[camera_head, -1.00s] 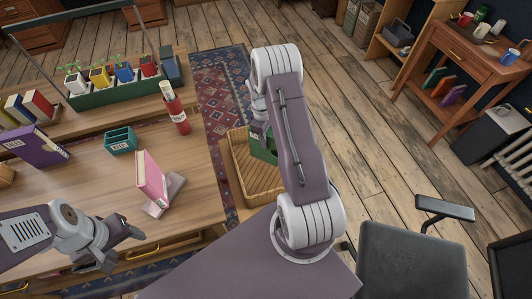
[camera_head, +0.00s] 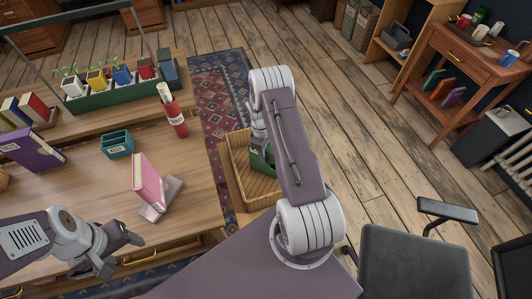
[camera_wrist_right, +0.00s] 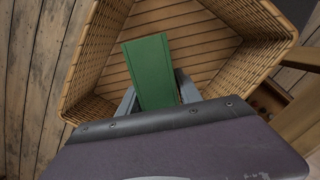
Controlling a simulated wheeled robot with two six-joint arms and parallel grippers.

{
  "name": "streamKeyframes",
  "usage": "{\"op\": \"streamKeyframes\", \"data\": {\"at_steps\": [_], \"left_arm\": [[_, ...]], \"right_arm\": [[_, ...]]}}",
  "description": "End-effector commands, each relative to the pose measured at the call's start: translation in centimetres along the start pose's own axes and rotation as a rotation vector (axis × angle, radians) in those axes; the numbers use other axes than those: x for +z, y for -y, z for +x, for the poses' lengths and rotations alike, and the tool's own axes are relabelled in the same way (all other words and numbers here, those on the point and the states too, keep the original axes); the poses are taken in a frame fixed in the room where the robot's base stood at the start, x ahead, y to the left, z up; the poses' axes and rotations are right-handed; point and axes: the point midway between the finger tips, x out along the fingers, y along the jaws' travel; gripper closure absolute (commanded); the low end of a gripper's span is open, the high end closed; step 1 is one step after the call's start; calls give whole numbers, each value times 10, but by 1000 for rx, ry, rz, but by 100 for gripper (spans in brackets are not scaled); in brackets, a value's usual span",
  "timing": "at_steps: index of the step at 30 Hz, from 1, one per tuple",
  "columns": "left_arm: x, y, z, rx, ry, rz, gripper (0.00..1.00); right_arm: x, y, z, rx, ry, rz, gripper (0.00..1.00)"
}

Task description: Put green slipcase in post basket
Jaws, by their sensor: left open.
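The green slipcase (camera_head: 262,161) is inside the wicker post basket (camera_head: 241,174), low between its walls. In the right wrist view the slipcase (camera_wrist_right: 153,70) stands out from between the two fingers of my right gripper (camera_wrist_right: 160,98), over the slatted floor of the basket (camera_wrist_right: 88,62). My right gripper (camera_head: 259,138) is shut on the slipcase, and my arm hides part of the basket. Whether the slipcase touches the floor I cannot tell. My left gripper (camera_head: 122,253) is open and empty over the desk's front edge.
On the desk (camera_head: 195,185) are a pink book (camera_head: 148,182) on a grey stand, a teal box (camera_head: 117,144), a red bottle (camera_head: 173,112) and a purple book (camera_head: 37,150). A grey chair (camera_head: 412,255) stands at the right. The floor beyond the basket is clear.

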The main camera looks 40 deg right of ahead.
Motion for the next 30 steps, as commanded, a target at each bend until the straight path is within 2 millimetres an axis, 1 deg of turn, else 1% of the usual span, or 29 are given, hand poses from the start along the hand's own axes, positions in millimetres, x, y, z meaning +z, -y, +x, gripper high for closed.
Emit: {"op": "streamKeyframes", "data": {"at_steps": [9, 11, 13, 14, 21, 24, 27, 30], "left_arm": [[0, 0, 0, 0, 0, 0, 38], [0, 0, -3, 0, 0, 0, 38], [0, 0, -5, 0, 0, 0, 38], [-1, 0, -6, 0, 0, 0, 38], [-2, 0, -16, 0, 0, 0, 38], [-2, 0, -18, 0, 0, 0, 38], [-2, 0, -20, 0, 0, 0, 38], [-2, 0, -20, 0, 0, 0, 38]], "right_arm": [[0, 0, -1, 0, 0, 0, 42], [0, 0, -4, 0, 0, 0, 42], [0, 0, -12, 1, 0, 0, 42], [0, 0, -18, 1, -1, 0, 42], [0, -1, -81, 3, -3, 1, 42], [0, 0, -102, 2, -2, 0, 42], [0, 0, -116, 1, -1, 0, 42], [0, 0, -123, 0, 0, -1, 42]]}}
